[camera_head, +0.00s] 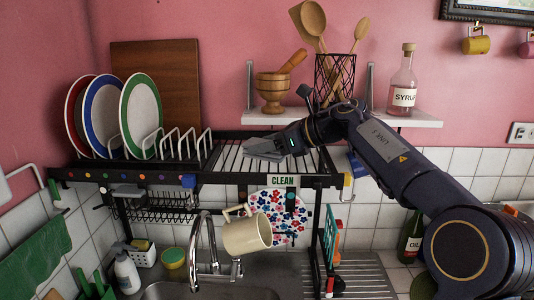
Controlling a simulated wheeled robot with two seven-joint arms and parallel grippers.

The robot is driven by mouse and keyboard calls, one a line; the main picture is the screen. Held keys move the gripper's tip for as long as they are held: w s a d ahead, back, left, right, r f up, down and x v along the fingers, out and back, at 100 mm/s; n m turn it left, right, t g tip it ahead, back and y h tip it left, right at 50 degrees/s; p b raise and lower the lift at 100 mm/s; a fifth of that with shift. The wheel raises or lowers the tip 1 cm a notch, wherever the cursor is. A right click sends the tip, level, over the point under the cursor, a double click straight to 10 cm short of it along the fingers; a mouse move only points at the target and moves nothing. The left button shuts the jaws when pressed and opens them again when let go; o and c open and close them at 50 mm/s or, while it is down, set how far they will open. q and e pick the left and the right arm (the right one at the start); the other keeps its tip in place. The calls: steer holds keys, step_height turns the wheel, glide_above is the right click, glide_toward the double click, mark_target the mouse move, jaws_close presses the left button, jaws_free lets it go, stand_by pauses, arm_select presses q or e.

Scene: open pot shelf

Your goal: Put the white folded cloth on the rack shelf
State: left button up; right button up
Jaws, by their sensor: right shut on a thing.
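My right gripper (272,146) reaches in from the right, just over the slatted top of the rack shelf (228,160). It is shut on a flat, pale grey-looking piece, the white folded cloth (262,152), of which only a little shows at the fingertips. I cannot tell whether the cloth touches the slats. My left gripper is not in view.
Several plates (139,116) stand upright on the rack's left half. A wall shelf above holds a mortar (273,92), a utensil basket (334,78) and a syrup bottle (402,84). A cream mug (247,234) hangs tilted below, near the tap (207,238). Slats left of my gripper are free.

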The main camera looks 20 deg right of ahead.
steer(key=shift+d+f, duration=0.1)
steer(key=shift+f, duration=0.75)
steer(key=shift+s+f, duration=0.15)
steer(key=shift+f, duration=0.25)
steer(key=shift+f, duration=0.1)
steer(key=o, duration=1)
steer(key=shift+o, duration=0.2)
steer(key=shift+d, duration=0.1)
steer(key=b+v, duration=0.1)
steer(key=v, duration=1.1)
steer(key=shift+r+b, duration=0.2)
steer(key=shift+b, duration=0.2)
